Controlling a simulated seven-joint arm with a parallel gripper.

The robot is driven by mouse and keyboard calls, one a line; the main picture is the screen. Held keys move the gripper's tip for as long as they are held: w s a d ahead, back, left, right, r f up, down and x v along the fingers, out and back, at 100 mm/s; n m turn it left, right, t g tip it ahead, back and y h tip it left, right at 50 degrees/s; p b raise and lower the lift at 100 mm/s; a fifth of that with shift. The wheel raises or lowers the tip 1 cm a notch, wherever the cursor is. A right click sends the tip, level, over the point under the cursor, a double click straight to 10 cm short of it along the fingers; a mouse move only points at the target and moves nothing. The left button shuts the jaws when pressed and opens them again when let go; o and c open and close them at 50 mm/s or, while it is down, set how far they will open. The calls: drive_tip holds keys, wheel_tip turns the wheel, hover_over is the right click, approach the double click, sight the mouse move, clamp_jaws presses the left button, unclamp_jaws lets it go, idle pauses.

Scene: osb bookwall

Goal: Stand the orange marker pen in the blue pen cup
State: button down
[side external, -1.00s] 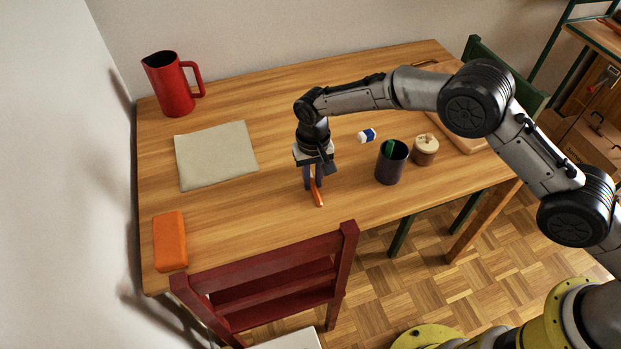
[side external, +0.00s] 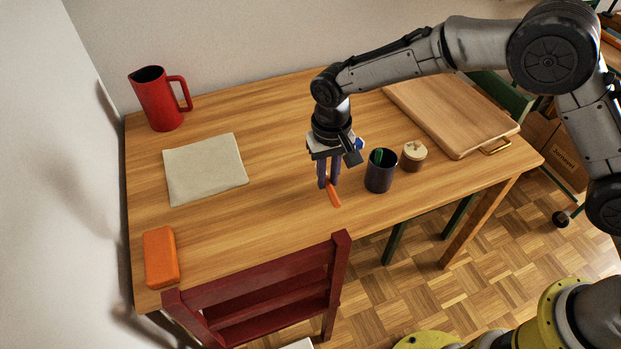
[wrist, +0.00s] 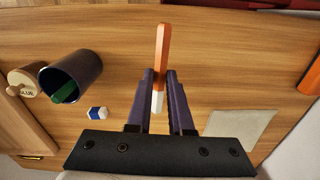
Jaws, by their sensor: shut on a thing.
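The orange marker pen (side external: 334,195) is held between the fingers of my gripper (side external: 328,184), which is shut on it. In the wrist view the pen (wrist: 163,48) points away past the fingertips (wrist: 161,76), with its white part (wrist: 157,102) between the fingers. It looks tilted in the side view; its clearance above the table is hard to tell. The dark blue pen cup (side external: 380,177) stands upright to the right of my gripper, apart from the pen. A green object (side external: 378,156) is inside the cup, which also shows in the wrist view (wrist: 85,68).
A lidded glue pot (side external: 414,157) stands right of the cup. A cutting board (side external: 450,115) is at the right, a grey cloth (side external: 205,168), red pitcher (side external: 155,100) and orange block (side external: 160,257) at the left. A red chair (side external: 265,290) stands in front.

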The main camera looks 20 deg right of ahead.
drive_tip(key=s+d+r, duration=0.3)
drive_tip(key=s+d, duration=0.1)
drive_tip(key=s, duration=0.2)
drive_tip(key=d+r+n+g+h, duration=0.2)
drive_tip(key=d+n+h, duration=0.6)
drive_tip(key=d+n, duration=0.75)
drive_tip(key=w+d+r+n+t+h, duration=0.2)
drive_tip(key=w+r+n+t, duration=0.2)
drive_tip(key=n+t, duration=0.25)
drive_tip(key=w+a+r+n+t, duration=0.1)
drive_tip(key=w+a+n+t, duration=0.1)
drive_tip(key=a+n+t, duration=0.4)
drive_tip(key=n+t, duration=0.1)
drive_tip(key=t, duration=0.3)
drive_tip(key=shift+a+h, duration=0.2)
drive_tip(key=shift+h, duration=0.2)
drive_tip(key=shift+f, duration=5.6)
